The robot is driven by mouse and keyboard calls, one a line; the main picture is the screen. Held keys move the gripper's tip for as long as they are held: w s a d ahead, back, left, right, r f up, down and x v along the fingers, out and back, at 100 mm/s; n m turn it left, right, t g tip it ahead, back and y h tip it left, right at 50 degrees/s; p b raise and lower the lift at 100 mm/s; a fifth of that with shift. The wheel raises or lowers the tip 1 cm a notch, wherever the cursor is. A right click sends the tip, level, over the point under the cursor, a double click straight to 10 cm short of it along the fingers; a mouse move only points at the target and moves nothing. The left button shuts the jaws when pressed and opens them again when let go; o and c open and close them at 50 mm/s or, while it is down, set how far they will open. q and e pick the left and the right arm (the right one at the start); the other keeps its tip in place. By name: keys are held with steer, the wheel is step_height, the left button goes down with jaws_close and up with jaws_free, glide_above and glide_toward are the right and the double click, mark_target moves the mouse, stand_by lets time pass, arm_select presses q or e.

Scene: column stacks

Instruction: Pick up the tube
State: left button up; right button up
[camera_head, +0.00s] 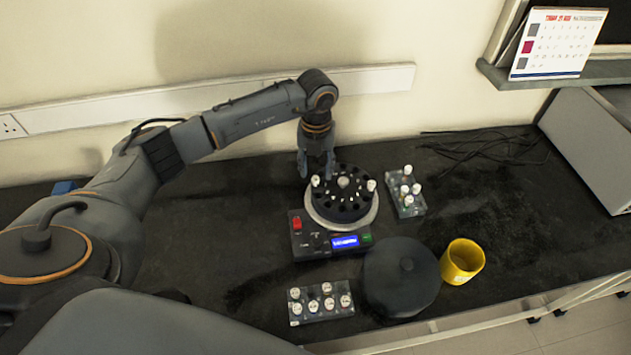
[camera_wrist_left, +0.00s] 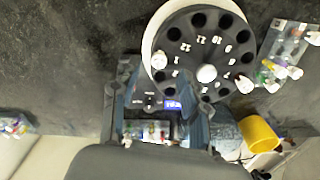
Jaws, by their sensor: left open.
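The centrifuge (camera_head: 325,228) has a black round rotor (camera_head: 345,205) with numbered holes. One white-capped tube (camera_head: 315,181) stands at the rotor's left side and another (camera_head: 371,185) at its right. In the wrist view these caps show at the left (camera_wrist_left: 158,60) and right (camera_wrist_left: 245,85) of the central knob (camera_wrist_left: 206,73). My left gripper (camera_head: 316,172) points down over the rotor's left edge, its fingers open around or just above the left cap; contact is unclear. In the wrist view the open fingers (camera_wrist_left: 165,88) show that cap between and beyond their tips. My right gripper is not in view.
A tube rack (camera_head: 408,208) stands right of the centrifuge, another (camera_head: 320,308) in front. A dark round lid (camera_head: 401,280) and yellow cup (camera_head: 461,262) sit at front right. Cables (camera_head: 490,148) lie at the back right.

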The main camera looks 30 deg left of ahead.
mark_target(315, 178)
arm_select(q)
steer(key=shift+w+a+f+p, duration=0.1)
steer(key=shift+f+p, duration=0.15)
steer(key=shift+f, duration=0.7)
steer(key=shift+w+a+f+p, duration=0.1)
steer(key=shift+f+p, duration=0.1)
steer(key=shift+f, duration=0.7)
steer(key=c, duration=0.8)
steer(key=shift+r, duration=0.1)
steer(key=shift+c, duration=0.2)
